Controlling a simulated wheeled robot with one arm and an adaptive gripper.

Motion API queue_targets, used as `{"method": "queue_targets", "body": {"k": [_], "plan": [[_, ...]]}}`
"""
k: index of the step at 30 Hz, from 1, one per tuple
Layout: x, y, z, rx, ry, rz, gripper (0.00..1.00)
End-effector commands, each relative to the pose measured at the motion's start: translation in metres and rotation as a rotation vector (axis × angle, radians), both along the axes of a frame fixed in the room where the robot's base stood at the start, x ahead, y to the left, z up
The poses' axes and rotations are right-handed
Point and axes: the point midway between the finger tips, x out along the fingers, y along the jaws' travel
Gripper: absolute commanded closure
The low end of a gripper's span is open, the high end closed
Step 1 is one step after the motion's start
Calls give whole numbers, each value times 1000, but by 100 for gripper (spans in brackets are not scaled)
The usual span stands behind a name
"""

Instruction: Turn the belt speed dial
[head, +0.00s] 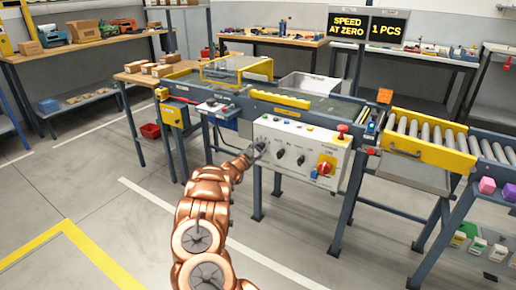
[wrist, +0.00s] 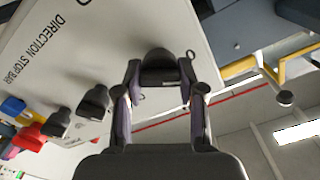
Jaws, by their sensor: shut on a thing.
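The white control panel (head: 305,140) on the conveyor's front carries a row of dark dials. My gripper (head: 256,151) is at the leftmost one. In the wrist view my gripper (wrist: 162,88) has its two fingers closed on either side of this dark dial (wrist: 160,66). The dial's own label cannot be read. Two other dark dials, the nearer (wrist: 92,103) and the farther (wrist: 60,122), are free; in the head view they are the middle dial (head: 279,154) and the right dial (head: 300,160). A display (head: 348,27) reads "SPEED AT ZERO".
A red and yellow switch (head: 325,168) sits right of the dials, and a red button (head: 342,129) stands on the panel's top right. A second display (head: 387,30) reads "1 PCS". The roller conveyor (head: 425,132) is at right. The floor in front is clear.

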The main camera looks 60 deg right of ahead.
Motion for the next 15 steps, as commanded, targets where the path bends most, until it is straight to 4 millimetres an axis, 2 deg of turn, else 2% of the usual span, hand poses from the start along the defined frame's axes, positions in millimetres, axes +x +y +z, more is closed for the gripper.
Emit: {"method": "queue_targets", "body": {"k": [11,12,15], "plan": [[1,0,-1,1,7,2,96],[1,0,-1,1,7,2,60],[0,0,-1,0,6,1,50]]}}
